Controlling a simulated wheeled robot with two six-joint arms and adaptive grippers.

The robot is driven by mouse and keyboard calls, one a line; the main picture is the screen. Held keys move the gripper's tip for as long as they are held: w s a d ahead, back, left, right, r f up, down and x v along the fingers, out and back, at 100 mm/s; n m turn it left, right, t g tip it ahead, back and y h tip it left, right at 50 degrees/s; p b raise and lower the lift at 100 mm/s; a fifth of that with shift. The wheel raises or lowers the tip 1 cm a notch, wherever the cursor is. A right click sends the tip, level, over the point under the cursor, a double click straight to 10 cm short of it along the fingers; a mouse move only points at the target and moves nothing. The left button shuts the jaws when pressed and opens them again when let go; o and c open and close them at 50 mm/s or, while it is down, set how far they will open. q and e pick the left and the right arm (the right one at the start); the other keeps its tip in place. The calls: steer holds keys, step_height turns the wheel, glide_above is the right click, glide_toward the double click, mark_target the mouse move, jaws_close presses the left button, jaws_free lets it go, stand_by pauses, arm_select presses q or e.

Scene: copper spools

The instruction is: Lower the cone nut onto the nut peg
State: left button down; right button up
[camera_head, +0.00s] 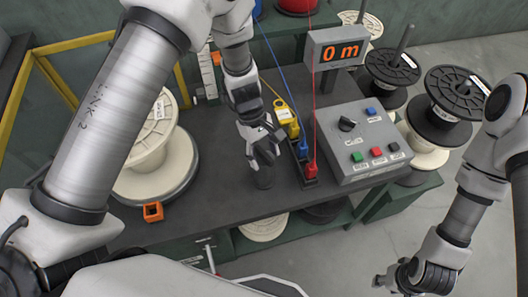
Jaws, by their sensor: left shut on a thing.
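My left gripper (264,155) points down over the dark bench, left of a row of coloured blocks. It is shut on a dark thing, which I take to be the cone nut (264,178); the fingers partly cover it and its shape is hard to make out against the dark bench. I cannot pick out the nut peg, nor tell whether the dark thing touches anything below. My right gripper (388,280) is low at the right, off the bench and over the floor. Its fingers are too small to tell open from shut.
A pale spool (150,135) stands on a round base at left, near an orange square piece (153,211). Right of my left gripper are yellow, blue and red blocks (310,170), a control box (365,145) and a "0 m" display (340,52). Black spools (455,95) stand farther right.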

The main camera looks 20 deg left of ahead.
arm_select(q)
steer(key=shift+c, duration=0.9)
jaws_free()
steer(key=v, duration=1.2)
steer(key=shift+d, duration=0.1)
